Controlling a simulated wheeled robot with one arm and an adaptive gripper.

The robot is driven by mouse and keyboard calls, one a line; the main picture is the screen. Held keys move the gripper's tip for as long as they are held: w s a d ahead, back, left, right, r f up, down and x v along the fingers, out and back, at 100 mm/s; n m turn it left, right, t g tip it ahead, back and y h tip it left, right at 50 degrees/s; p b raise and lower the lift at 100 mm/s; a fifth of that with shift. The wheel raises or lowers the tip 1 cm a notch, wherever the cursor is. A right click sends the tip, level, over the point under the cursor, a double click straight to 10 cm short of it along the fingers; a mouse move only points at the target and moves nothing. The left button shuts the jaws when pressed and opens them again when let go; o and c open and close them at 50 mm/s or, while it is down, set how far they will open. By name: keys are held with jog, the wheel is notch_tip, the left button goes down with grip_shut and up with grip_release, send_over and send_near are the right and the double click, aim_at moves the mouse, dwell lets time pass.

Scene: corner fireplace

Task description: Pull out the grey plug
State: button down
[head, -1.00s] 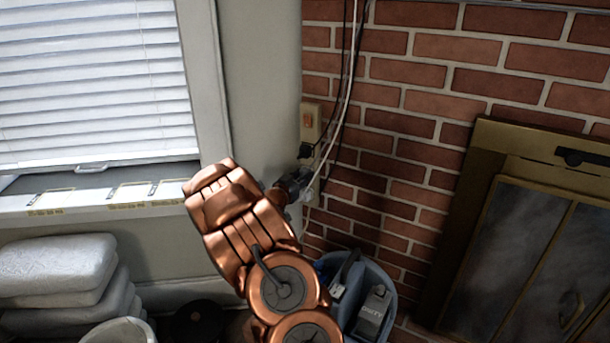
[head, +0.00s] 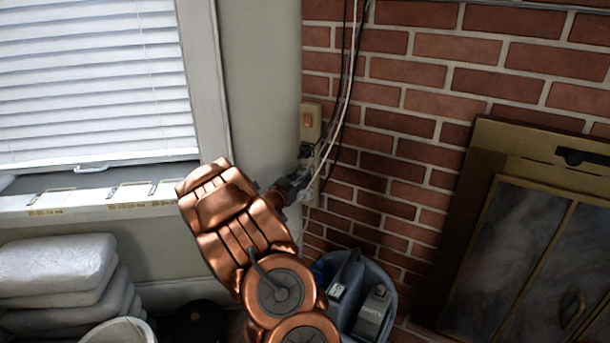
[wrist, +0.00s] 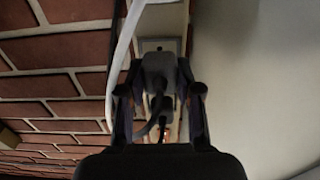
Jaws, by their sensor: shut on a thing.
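The grey plug (wrist: 158,72) sits between my two fingers in the wrist view, with a dark cord hanging below it. My gripper (wrist: 160,100) is shut on it. In the head view my gripper (head: 301,182) is at the lower part of the beige outlet strip (head: 311,122) on the corner wall. There the plug is mostly hidden by the fingers and cords. I cannot tell whether its prongs are still in the socket.
A black plug (head: 305,150) is in the strip just above my gripper. White and black cords (head: 341,95) run down close beside it. A blue-grey bucket (head: 385,275) stands below. The brass fireplace frame (head: 470,190) is at the right, the window sill (head: 90,197) at the left.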

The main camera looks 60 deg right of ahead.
aim_at(300, 178)
jog(key=shift+s+a, duration=0.1)
jog(key=shift+a, duration=2)
jog(key=w+a+r+n+t+y, duration=0.35)
jog(key=w+a+n+t, duration=0.2)
jog(key=w+a, duration=0.6)
jog(key=w+a+r+n+t+y, duration=0.2)
jog(key=w+a+r+n+t, duration=0.2)
jog(key=w+a+t, duration=0.5)
jog(key=w+a+r+n+t+y, duration=0.1)
jog(key=w+a+n+y, duration=0.25)
jog(key=a, duration=0.75)
jog(key=w+a+r+n+t+y, duration=0.1)
jog(key=w+a+r+n+y, duration=0.3)
jog(key=a, duration=0.7)
jog(key=w+a+f+n+t+y, duration=0.15)
jog(key=a+y, duration=0.35)
jog(key=a, duration=0.6)
notch_tip(300, 178, up, 24)
jog(key=p, duration=2.3)
jog(key=shift+w+d+f+m+g, duration=0.2)
jog(key=shift+w+d+m+g, duration=0.1)
jog(key=shift+w+m, duration=0.15)
jog(key=shift+s, duration=0.1)
